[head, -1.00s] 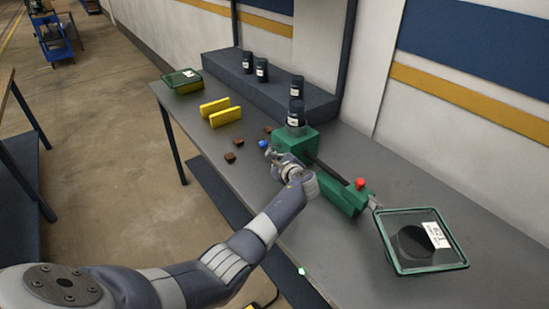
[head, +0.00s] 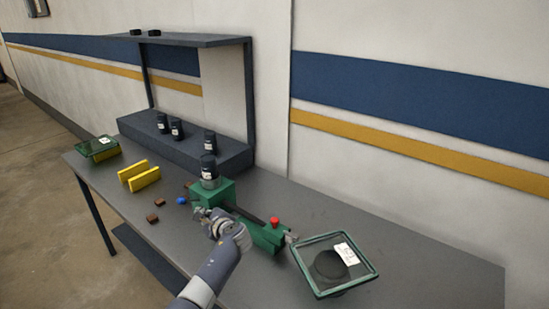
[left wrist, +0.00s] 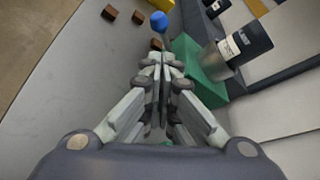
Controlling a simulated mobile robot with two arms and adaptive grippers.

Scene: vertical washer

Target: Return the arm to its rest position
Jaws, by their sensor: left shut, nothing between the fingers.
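My left gripper (head: 205,212) is shut and empty. It is above the grey workbench, close to the front side of the green machine (head: 212,191). In the left wrist view my left fingers (left wrist: 160,62) are together, with the blue ball-like knob (left wrist: 159,21) just beyond the tips. The knob also shows in the head view (head: 182,201). A dark bottle with a white label (head: 209,167) stands upright on the machine. A red knob (head: 275,222) sits on the machine's right part. Whether the fingers touch the machine is unclear. My right gripper is not in view.
Brown blocks (head: 152,218) and yellow blocks (head: 145,179) lie on the workbench (head: 400,262). Several dark bottles stand by the raised shelf (head: 235,156). The bench's right end is bare.

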